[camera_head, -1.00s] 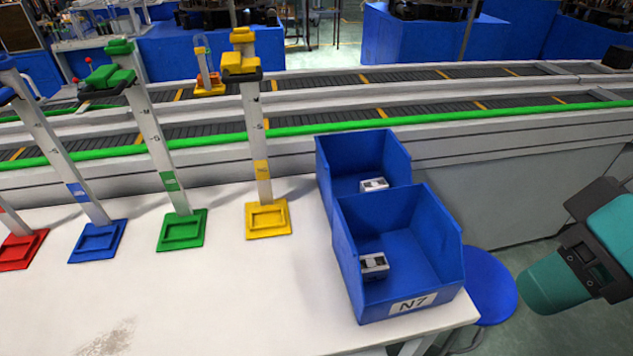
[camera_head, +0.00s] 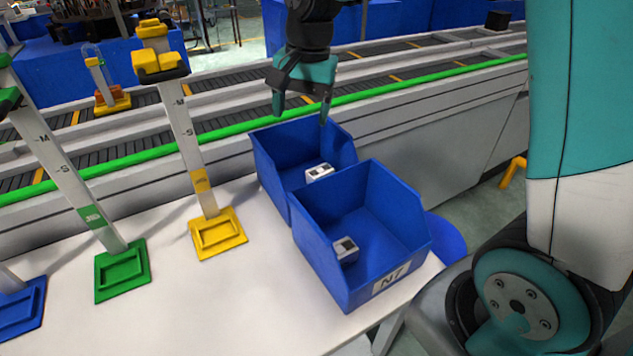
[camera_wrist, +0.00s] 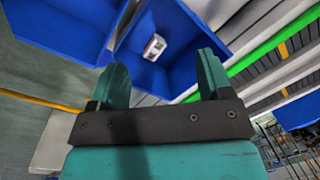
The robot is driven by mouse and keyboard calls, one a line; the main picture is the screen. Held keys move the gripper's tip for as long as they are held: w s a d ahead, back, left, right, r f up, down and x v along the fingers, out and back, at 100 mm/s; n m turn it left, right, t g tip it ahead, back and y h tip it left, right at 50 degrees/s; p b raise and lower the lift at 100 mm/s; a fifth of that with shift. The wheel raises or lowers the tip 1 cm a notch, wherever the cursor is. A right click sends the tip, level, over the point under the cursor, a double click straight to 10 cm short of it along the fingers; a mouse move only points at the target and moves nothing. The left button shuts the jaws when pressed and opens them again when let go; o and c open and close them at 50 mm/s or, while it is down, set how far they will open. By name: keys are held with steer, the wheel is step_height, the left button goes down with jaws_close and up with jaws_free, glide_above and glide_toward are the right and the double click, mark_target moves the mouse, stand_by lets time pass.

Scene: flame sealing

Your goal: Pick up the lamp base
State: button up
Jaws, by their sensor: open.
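Two small grey-and-white block-like parts lie in the blue bins; either may be the lamp base. One part (camera_head: 319,172) is in the rear blue bin (camera_head: 272,158), and the other (camera_head: 345,249) is in the front blue bin (camera_head: 318,262) marked N7. My gripper (camera_head: 301,108) is open and empty, pointing down above the back edge of the rear bin. In the wrist view my gripper (camera_wrist: 161,82) has its fingers apart, and a part (camera_wrist: 153,46) lies in a bin beyond them.
Yellow (camera_head: 218,234), green (camera_head: 121,271) and blue (camera_head: 20,308) stands with tall posts are on the white table (camera_head: 200,310) left of the bins. The conveyor's green rail (camera_head: 410,88) runs behind. The table front is clear.

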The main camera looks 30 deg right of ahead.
steer(key=w+d+f+m+h, duration=0.1)
steer(key=w+d+f+m, duration=0.7)
steer(key=w+d+m, duration=0.1)
glide_above(320, 170)
steer(key=shift+g, duration=0.3)
steer(key=f, duration=1)
steer(key=shift+d+f, duration=0.2)
steer(key=shift+f, duration=0.05)
steer(key=shift+a+f+p, duration=0.15)
steer(key=shift+f+p, duration=0.8)
steer(key=shift+f, duration=2.2)
steer(key=shift+c, duration=0.4)
steer(key=c, duration=0.9)
